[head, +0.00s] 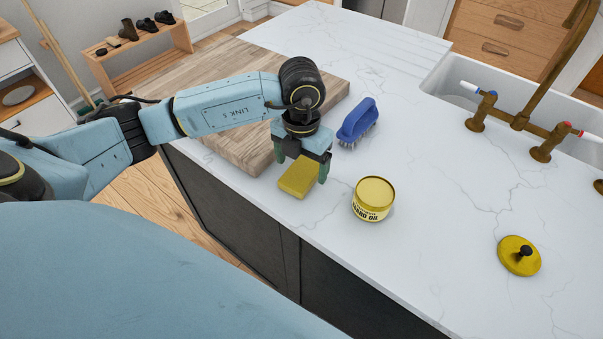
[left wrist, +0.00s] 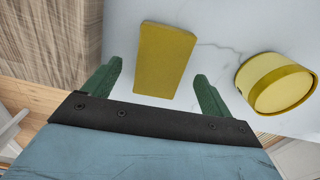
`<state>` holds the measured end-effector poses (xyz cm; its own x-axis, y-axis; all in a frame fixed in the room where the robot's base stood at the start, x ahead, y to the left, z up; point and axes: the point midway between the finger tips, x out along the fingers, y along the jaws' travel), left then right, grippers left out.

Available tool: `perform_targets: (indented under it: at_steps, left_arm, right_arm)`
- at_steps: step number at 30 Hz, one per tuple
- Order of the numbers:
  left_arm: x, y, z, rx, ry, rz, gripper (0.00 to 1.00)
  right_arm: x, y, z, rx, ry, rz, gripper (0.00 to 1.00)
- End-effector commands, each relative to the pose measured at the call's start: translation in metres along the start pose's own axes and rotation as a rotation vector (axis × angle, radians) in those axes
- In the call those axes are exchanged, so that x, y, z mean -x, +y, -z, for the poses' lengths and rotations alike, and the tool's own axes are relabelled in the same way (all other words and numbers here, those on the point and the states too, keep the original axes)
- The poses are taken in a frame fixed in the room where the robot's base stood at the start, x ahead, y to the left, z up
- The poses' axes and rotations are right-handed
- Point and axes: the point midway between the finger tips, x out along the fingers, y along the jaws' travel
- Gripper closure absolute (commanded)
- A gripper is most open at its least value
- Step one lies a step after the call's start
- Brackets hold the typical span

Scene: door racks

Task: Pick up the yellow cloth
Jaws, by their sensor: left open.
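The yellow cloth (head: 299,177) is a flat, folded rectangular block lying on the white marble counter, beside the wooden board. It also shows in the left wrist view (left wrist: 165,60), lying ahead of and between the fingers. My left gripper (head: 300,172) points down over the cloth in the head view, one green finger on each side. Its fingers are apart, and it is open and empty in the left wrist view (left wrist: 160,85). I cannot tell the exact height of the fingertips above the counter. My right gripper is not in view.
A thick wooden board (head: 240,150) is at left. A yellow lid with a black knob (head: 519,255) lies at right, below the sink (head: 450,78) and brass taps.

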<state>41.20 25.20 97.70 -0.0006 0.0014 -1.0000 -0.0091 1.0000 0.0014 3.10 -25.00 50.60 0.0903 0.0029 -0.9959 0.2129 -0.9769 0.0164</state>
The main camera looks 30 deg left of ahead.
Motion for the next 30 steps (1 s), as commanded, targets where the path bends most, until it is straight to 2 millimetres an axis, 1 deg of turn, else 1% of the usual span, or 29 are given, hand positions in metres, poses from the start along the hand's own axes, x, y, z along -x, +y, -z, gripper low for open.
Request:
perform_targets:
  at_steps: [1,5,12,13,21,24,30]
  left_arm:
    - [-0.008,0.0,0.0,0.002,0.003,0.001,0.15]
    - [-0.02,0.0,0.0,0.0,0.001,0.001,0.15]
    - [-0.022,0.0,0.0,-0.001,-0.001,0.001,0.15]
    - [-0.022,0.0,0.0,-0.001,-0.001,0.001,0.17]
    - [-0.022,0.0,0.0,0.0,-0.001,0.001,0.52]
    - [-0.021,0.0,0.0,0.0,-0.001,0.001,0.64]
    - [-0.021,0.0,0.0,0.0,-0.001,0.001,0.64]
  right_arm:
    - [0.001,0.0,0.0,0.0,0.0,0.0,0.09]
    - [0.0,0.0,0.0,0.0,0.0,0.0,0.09]
    - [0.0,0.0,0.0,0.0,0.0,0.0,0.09]
    - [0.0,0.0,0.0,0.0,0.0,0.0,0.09]
    - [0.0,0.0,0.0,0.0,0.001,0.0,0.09]
    - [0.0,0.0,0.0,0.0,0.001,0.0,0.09]
    - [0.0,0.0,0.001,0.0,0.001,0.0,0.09]
